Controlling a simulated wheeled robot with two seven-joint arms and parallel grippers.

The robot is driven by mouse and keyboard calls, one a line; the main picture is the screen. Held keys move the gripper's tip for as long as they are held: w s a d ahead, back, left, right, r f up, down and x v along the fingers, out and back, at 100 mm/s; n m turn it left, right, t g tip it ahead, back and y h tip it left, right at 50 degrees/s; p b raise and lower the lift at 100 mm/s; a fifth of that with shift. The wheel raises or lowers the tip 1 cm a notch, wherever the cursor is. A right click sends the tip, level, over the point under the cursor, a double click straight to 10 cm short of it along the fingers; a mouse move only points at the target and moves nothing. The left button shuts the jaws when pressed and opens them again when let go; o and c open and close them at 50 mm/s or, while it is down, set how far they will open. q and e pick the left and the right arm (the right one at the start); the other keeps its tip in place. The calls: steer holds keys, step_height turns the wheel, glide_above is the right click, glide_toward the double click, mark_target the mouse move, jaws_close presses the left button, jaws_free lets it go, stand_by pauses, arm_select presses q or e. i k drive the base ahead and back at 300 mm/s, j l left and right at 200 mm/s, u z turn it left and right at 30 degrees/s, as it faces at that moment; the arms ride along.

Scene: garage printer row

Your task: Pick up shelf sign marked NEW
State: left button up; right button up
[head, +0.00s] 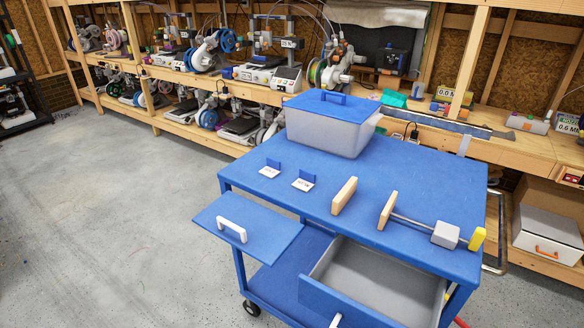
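Two small shelf signs stand on the blue cart top, each with a white front foot and a blue upright back. One sign (270,170) is on the left and the other sign (304,182) is just to its right, a little nearer. Both have dark lettering on the white part, too small to read, so I cannot tell which one is marked NEW. They stand apart from each other, with nothing touching them. Neither of my grippers is in view.
A lidded bin (330,126) stands behind the signs. A wooden block (344,196) and a rod with a grey block (446,235) lie to the right. A blue panel (247,229) and a grey drawer (375,283) stick out in front. Printers line the bench behind.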

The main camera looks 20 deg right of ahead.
mark_target(305, 181)
steer(key=i+j, duration=0.1)
steer(key=i, duration=0.35)
steer(key=i+j, duration=0.15)
steer(key=i, duration=0.25)
